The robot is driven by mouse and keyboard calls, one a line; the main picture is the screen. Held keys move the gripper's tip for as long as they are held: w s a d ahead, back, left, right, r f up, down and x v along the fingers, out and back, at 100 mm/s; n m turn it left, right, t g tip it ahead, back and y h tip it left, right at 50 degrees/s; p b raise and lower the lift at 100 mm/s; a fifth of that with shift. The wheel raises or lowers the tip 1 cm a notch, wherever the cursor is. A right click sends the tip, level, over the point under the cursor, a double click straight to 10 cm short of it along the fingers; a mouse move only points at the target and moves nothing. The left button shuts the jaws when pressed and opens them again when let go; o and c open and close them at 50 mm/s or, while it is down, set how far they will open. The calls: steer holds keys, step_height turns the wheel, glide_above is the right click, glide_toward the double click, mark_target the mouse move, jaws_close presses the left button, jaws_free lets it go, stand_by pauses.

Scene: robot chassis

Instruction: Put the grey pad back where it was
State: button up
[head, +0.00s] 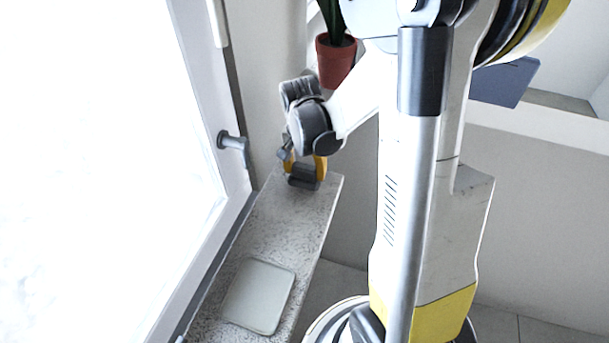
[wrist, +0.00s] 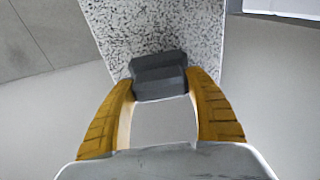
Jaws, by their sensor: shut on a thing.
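The grey pad (wrist: 158,77) shows in the wrist view as a small dark grey block with angled faces, held between the tips of two yellow fingers. My gripper (head: 304,168) is shut on it. In the head view the dark pad (head: 303,179) shows below the fingers, at the far end of the speckled stone sill (head: 300,215). The sill also shows behind the pad in the wrist view (wrist: 125,30). I cannot tell whether the pad touches the sill or hangs just above it.
A pale, flat, rounded square plate (head: 258,295) lies on the near part of the sill. The sill between it and my gripper is clear. A window handle (head: 232,142) sticks out at the left. A red plant pot (head: 335,60) stands behind my wrist.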

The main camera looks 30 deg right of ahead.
mark_target(304, 170)
steer(key=shift+f, duration=0.9)
steer(key=shift+f, duration=0.1)
steer(key=o, duration=1)
steer(key=shift+o, duration=0.2)
steer(key=r+p, duration=0.1)
steer(key=r, duration=0.3)
steer(key=r+p, duration=0.1)
steer(key=r, duration=0.3)
steer(key=s+a+r+p, duration=0.1)
steer(key=r, duration=0.3)
steer(key=shift+r, duration=0.1)
